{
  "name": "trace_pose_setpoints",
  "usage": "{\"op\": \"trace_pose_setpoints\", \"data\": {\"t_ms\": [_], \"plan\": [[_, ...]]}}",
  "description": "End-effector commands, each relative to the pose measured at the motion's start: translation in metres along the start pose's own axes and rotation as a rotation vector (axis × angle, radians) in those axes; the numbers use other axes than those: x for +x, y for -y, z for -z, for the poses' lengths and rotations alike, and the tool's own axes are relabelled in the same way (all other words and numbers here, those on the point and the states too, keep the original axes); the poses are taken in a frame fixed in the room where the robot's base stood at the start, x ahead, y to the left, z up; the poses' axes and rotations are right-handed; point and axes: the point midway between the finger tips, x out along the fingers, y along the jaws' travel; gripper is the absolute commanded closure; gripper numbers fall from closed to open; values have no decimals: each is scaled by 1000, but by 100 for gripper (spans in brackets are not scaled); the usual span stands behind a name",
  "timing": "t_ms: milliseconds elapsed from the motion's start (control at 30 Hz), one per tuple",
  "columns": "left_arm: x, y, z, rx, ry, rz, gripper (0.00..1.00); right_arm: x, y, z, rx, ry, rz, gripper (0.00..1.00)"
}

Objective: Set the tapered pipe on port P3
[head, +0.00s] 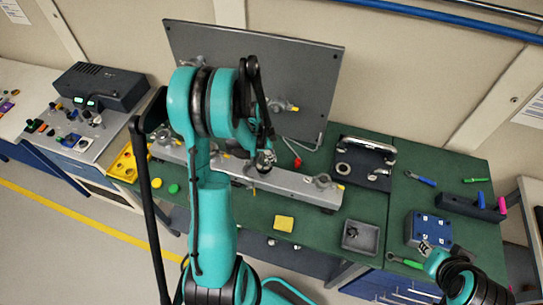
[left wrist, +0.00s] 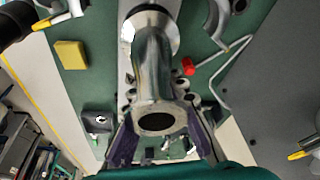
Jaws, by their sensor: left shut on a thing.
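The tapered pipe (left wrist: 153,65) is a shiny metal piece with a wide flange at one end and a round dark opening at the other. It fills the middle of the left wrist view. My left gripper (left wrist: 162,140) has purple fingers on both sides of the pipe's near end and is shut on it. In the head view my left gripper (head: 264,160) hangs over the grey rail (head: 290,187), with the pipe mostly hidden there. The rail bears several port fittings, one at its right end (head: 325,181). I cannot read which is P3. My right gripper (head: 425,248) is small and unclear beside a blue box.
A grey upright panel (head: 310,70) with fittings stands behind the rail. A red-tipped piece (head: 297,162) lies behind the rail.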

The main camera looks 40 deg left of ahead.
Motion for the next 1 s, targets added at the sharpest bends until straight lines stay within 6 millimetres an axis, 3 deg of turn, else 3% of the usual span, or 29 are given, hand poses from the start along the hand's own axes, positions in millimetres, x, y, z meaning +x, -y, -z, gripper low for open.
{"op": "trace_pose_setpoints", "data": {"t_ms": [1000], "plan": [[7, -1, -2, -1, 0, -4, 100, 7, 0, -5, 0, 0, 0, 73]]}}
